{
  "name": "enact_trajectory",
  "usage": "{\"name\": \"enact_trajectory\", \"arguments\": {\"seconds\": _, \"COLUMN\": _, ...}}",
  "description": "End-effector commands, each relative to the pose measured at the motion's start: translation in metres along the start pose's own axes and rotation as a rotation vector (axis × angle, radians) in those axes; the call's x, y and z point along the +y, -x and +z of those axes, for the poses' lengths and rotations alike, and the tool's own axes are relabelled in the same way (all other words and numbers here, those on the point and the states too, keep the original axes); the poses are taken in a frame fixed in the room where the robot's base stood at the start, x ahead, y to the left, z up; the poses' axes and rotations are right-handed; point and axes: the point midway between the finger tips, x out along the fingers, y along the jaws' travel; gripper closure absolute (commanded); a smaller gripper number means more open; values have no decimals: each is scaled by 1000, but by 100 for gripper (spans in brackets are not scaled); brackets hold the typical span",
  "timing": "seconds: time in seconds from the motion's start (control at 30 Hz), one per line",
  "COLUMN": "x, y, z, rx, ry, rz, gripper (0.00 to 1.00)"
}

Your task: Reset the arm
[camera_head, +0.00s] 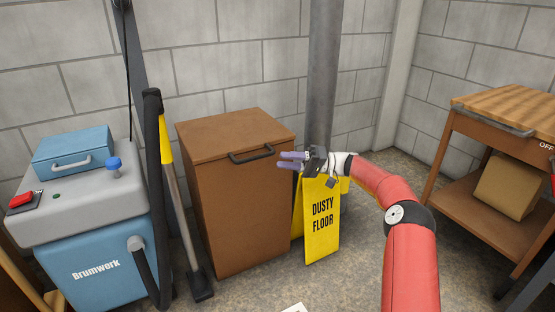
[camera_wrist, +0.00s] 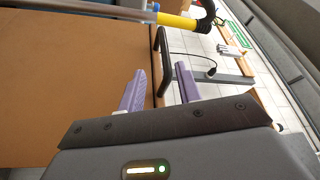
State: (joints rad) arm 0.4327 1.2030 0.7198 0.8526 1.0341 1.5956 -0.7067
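My gripper (camera_head: 291,160) is at the end of my red arm, stretched forward in the head view. Its two purple fingers point left, near the front right top corner of a brown wooden box (camera_head: 245,210) with a lid and a dark handle (camera_head: 251,154). In the wrist view my gripper (camera_wrist: 160,90) has its fingers apart, with nothing between them. The brown box face (camera_wrist: 75,90) fills the left of that view, with its handle beyond the fingers. I cannot tell from these views whether a finger touches the box.
A yellow "DUSTY FLOOR" sign (camera_head: 322,218) stands below my gripper. A blue and grey Brumwerk machine (camera_head: 100,265) is at left, with a yellow-and-grey pole (camera_head: 178,190) between it and the box. A wooden workbench (camera_head: 510,105) with a cardboard box (camera_head: 508,187) stands at right. A grey pipe (camera_head: 321,75) rises behind.

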Motion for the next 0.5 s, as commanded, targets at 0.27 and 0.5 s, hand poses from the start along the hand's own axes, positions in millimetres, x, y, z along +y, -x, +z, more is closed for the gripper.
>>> {"name": "enact_trajectory", "arguments": {"seconds": 0.27, "x": 0, "y": 2, "z": 0, "rx": 0, "ry": 0, "rz": 0, "gripper": 66}}
{"name": "enact_trajectory", "arguments": {"seconds": 0.5, "x": -18, "y": -25, "z": 6, "rx": -70, "ry": -27, "rz": 76, "gripper": 66}}
